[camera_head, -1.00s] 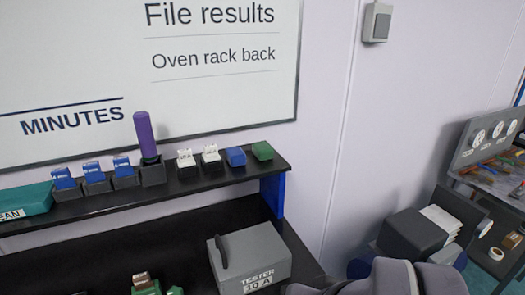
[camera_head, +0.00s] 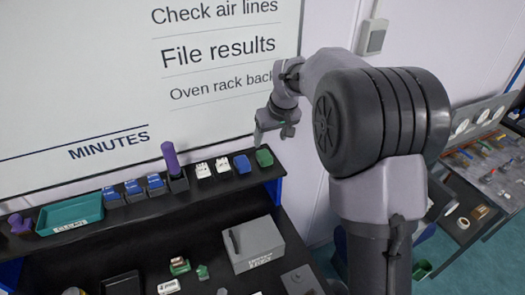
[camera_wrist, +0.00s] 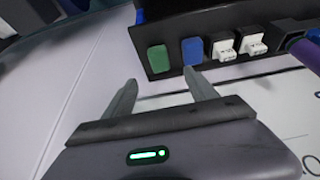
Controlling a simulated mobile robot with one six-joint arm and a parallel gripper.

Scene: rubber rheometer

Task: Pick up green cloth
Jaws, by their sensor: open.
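A green cloth (camera_head: 264,157) sits at the right end of the black shelf, next to a blue cloth (camera_head: 242,164). In the wrist view the green cloth (camera_wrist: 158,59) lies ahead of my fingertips, with the blue cloth (camera_wrist: 192,51) to its right. My gripper (camera_head: 274,133) is above the right end of the shelf, close to the green cloth and apart from it. In the wrist view my gripper (camera_wrist: 161,85) has its two fingers spread with nothing between them.
White items (camera_head: 213,169), a purple cylinder (camera_head: 171,158) and several blue items (camera_head: 134,187) stand left along the shelf (camera_head: 225,186). A teal tray (camera_head: 70,215) is further left. A grey tester box (camera_head: 255,244) stands on the bench below. The whiteboard wall is close behind.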

